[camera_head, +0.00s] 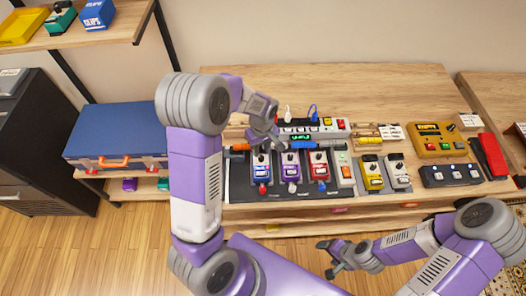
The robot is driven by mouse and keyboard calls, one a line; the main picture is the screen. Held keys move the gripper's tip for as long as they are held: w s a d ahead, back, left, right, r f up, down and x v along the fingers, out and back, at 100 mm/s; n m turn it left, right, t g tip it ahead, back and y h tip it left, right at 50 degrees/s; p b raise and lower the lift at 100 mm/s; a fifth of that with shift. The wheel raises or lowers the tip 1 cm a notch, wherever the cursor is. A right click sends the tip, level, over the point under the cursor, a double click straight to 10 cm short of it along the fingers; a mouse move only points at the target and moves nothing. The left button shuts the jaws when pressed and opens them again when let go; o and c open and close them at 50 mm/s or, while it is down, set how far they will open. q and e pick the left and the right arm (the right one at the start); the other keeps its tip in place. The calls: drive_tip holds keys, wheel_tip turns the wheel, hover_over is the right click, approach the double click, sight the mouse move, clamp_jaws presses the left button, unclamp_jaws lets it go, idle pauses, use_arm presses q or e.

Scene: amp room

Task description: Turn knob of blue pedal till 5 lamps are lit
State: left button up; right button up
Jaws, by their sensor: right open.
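The blue pedal (261,175) stands at the left end of a row of pedals on a dark board on the wooden table. My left gripper (267,146) points down just above the top end of the blue pedal and hides its knob. I cannot tell whether its fingers touch the knob, or whether they are open or shut. The lamps are too small to count. My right gripper (327,259) is open and empty, low in front of the table.
A purple pedal (290,172) and a red pedal (319,170) stand close to the right of the blue one. Yellow (371,178) and grey (397,174) pedals stand further right. A power strip (328,128) lies behind. A blue case (117,135) sits at left.

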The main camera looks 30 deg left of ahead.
sight(261, 157)
use_arm(q)
wheel_tip(261, 157, down, 4)
drive_tip(key=shift+s+f, duration=0.1)
drive_tip(key=shift+f, duration=0.1)
clamp_jaws()
drive_tip(key=shift+m+b, duration=0.3)
drive_tip(key=shift+m, duration=0.1)
drive_tip(key=m, duration=0.4)
drive_tip(key=shift+m, duration=0.3)
drive_tip(key=m, duration=0.5)
drive_tip(key=shift+m+b, duration=0.35)
drive_tip(key=shift+m, duration=0.05)
